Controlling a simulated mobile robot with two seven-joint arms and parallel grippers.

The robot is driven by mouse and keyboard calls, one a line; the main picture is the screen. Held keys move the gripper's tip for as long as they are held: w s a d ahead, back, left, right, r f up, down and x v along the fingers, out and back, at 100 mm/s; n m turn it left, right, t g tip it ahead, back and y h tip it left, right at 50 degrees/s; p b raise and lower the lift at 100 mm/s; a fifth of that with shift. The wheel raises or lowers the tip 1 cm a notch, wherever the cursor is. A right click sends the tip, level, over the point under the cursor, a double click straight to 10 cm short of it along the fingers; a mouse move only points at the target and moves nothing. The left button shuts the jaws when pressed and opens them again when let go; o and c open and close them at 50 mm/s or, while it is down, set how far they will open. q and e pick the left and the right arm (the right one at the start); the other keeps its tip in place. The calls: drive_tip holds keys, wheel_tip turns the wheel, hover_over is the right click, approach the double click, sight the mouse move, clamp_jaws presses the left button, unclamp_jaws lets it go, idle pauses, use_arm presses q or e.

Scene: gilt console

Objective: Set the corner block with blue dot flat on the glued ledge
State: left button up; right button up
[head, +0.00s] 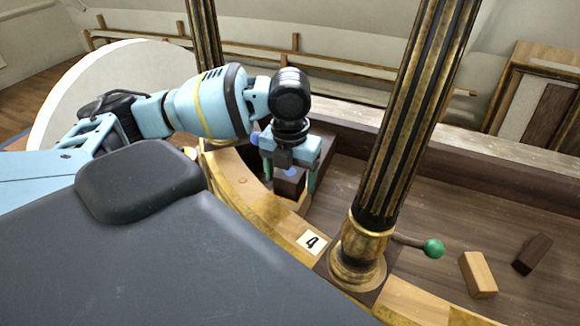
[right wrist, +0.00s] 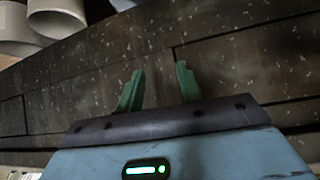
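The corner block (head: 288,187) is dark brown with a blue dot on its upper part, in the head view inside the curved gilt frame. My left gripper (head: 289,182) points down, its green fingers on either side of the block, and appears shut on it. A pale ledge (head: 291,203) shows just under the block; I cannot tell whether they touch. Glue on it cannot be made out. Another blue spot (head: 255,138) shows behind the gripper. My right gripper (right wrist: 158,90) is open and empty in the right wrist view, above dark planks.
A black and gilt fluted column (head: 402,130) stands close right of the gripper. A green-knobbed handle (head: 433,249), a pale block (head: 478,274) and a dark block (head: 532,254) lie farther right on the wooden floor.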

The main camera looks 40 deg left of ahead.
use_arm(q)
drive_tip(key=shift+r, duration=3.9)
